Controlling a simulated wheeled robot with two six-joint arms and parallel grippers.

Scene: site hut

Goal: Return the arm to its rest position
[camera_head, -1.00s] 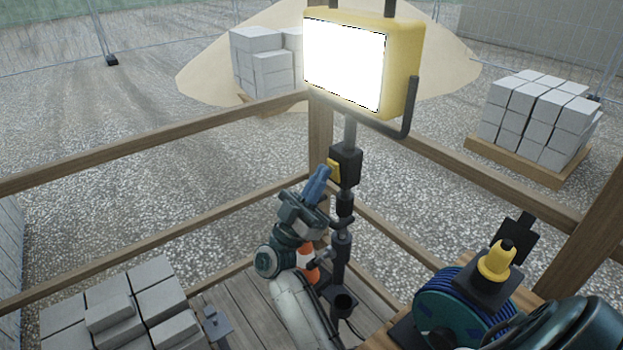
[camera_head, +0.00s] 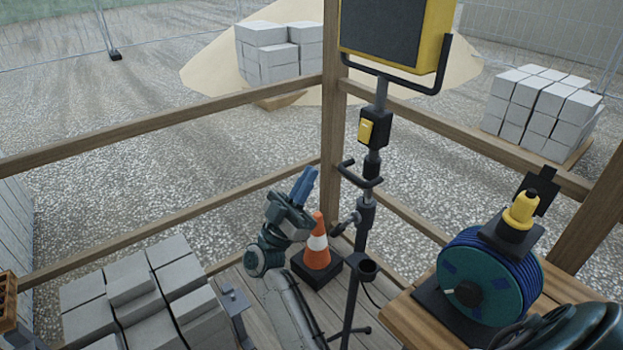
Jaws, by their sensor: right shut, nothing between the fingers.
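My right gripper (camera_head: 304,186) has blue fingers that are closed together, with nothing between them. It points up in the middle of the view, left of the work light's stand (camera_head: 357,255) and clear of it. The grey and dark green arm below it runs down to the bottom edge. The work light (camera_head: 385,30) has a yellow housing and a dark grey, unlit face; its top is cut off by the picture edge. A yellow switch (camera_head: 366,131) sits on a black box on the stand. My left gripper is not in view.
An orange and white cone (camera_head: 317,245) stands on the deck behind the gripper. Grey blocks (camera_head: 135,290) are stacked at lower left. A blue cable reel (camera_head: 490,283) is on a wooden bench at right. Wooden rails (camera_head: 170,132) enclose the corner.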

